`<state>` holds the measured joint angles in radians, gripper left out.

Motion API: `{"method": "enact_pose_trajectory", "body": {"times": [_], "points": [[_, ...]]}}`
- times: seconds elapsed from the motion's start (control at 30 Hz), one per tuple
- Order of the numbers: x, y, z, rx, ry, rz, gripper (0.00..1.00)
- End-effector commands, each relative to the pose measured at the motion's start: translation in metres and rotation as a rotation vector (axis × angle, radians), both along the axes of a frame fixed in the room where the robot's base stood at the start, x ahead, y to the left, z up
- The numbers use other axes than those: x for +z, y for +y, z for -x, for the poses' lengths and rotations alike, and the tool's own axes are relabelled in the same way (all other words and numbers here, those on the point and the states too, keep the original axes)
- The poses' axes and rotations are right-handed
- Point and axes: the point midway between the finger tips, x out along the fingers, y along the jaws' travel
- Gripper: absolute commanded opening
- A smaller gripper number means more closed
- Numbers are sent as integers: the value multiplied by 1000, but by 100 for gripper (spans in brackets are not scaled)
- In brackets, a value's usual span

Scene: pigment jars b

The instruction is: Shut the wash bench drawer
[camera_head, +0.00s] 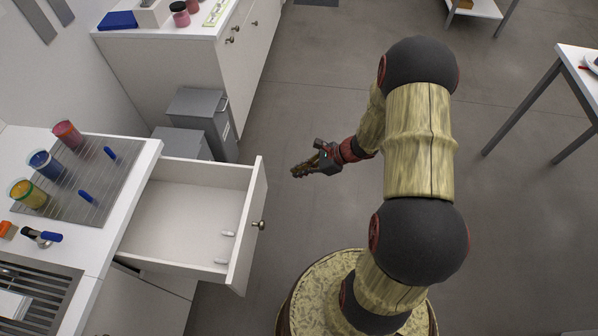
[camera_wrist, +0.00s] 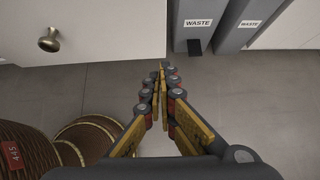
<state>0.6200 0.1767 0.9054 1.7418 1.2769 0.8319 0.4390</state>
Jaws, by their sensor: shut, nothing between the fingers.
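The wash bench drawer (camera_head: 185,213) is pulled well out from the bench on the left in the head view. It holds two small white items (camera_head: 225,247) near its front right corner. Its front panel carries a round knob (camera_head: 259,225), which also shows at the upper left of the wrist view (camera_wrist: 49,40). My gripper (camera_head: 297,171) is shut and empty, in front of the drawer front and a little beyond its far end in the head view. A clear gap separates its fingertips from the panel. In the wrist view the fingertips (camera_wrist: 160,72) point towards the floor by the panel's right end.
The wash bench top (camera_head: 130,215) holds jars on a ribbed mat (camera_head: 60,200). Grey waste bins (camera_head: 208,115) stand beyond the drawer. A white cabinet (camera_head: 222,60) stands farther back. Open floor (camera_head: 290,120) lies around my gripper. A table (camera_head: 575,60) is at right.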

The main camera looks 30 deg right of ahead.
Motion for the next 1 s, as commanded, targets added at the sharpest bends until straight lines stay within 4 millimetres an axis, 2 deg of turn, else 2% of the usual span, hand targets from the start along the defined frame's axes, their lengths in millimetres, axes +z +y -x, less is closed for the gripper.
{"method": "enact_pose_trajectory", "body": {"times": [0.03, 0.33, 0.6, 1.0], "points": [[-11, 7, -4, 6, 1, -1, 0], [-52, 41, -28, 6, 0, 0, 0], [-49, 67, -48, 6, -2, 2, 0], [-48, 71, -52, 3, -1, 2, 0]]}}
